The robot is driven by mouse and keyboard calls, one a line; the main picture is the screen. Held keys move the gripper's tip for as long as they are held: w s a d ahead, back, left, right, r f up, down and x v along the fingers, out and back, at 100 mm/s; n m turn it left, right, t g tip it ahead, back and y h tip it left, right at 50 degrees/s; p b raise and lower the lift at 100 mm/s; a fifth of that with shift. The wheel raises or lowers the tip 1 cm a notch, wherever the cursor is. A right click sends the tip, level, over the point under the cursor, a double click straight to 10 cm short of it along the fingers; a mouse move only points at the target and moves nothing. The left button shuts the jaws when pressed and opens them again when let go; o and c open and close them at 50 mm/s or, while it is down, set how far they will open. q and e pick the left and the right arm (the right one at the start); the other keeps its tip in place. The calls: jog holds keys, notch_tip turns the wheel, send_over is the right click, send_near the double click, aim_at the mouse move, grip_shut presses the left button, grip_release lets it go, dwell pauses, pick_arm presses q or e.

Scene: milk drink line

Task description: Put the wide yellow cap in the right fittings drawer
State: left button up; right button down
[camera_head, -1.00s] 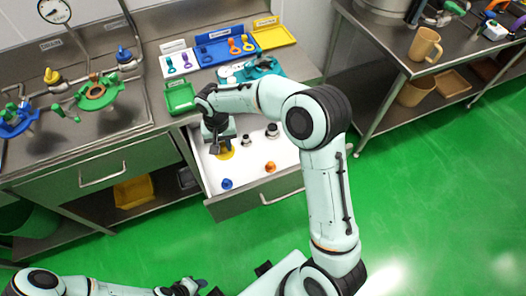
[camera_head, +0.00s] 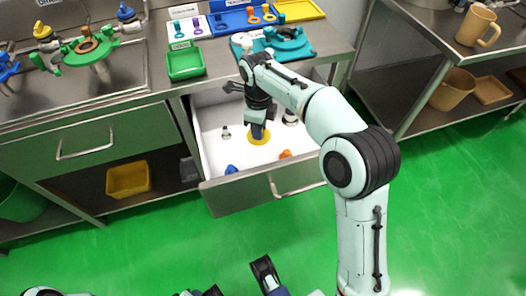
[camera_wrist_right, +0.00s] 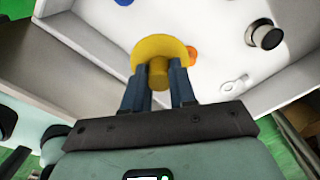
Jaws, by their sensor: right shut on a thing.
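The wide yellow cap (camera_head: 259,138) is inside the open drawer (camera_head: 240,195). My right gripper (camera_head: 258,130) reaches down into the drawer and is shut on the cap. In the right wrist view the cap (camera_wrist_right: 160,48) shows as a wide disc with a stem between the two fingers of my right gripper (camera_wrist_right: 158,85). The disc is at or just above the white drawer floor; I cannot tell if it touches. Part of my left gripper (camera_head: 205,292) shows at the bottom edge of the head view, cut off, its jaws unclear.
The drawer also holds a blue piece (camera_head: 231,169), an orange piece (camera_head: 285,154) and metal fittings (camera_head: 290,118). The counter above carries a green tray (camera_head: 186,64), a blue tray (camera_head: 238,20) and a teal fixture (camera_head: 285,42). A yellow bin (camera_head: 128,180) sits below.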

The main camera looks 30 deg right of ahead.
aim_at(259, 144)
pick_arm(q)
jog(key=w+a+f+t+b, duration=0.1)
jog(key=w+a+f+b, duration=0.1)
jog(key=w+f, duration=0.15)
pick_arm(e)
notch_tip(259, 144, down, 8)
jog(key=shift+r, duration=0.1)
notch_tip(259, 144, down, 8)
jog(key=shift+f+b, duration=0.1)
jog(key=shift+b, duration=1.15)
pick_arm(q)
jog(key=s+f+g, duration=0.1)
jog(key=s+f, duration=0.3)
jog(key=shift+s+a+n+g+y, duration=0.3)
jog(key=shift+a, duration=0.15)
pick_arm(e)
jog(key=shift+f, duration=0.45)
jog(key=shift+f, duration=0.15)
jog(key=c, duration=0.9)
grip_release()
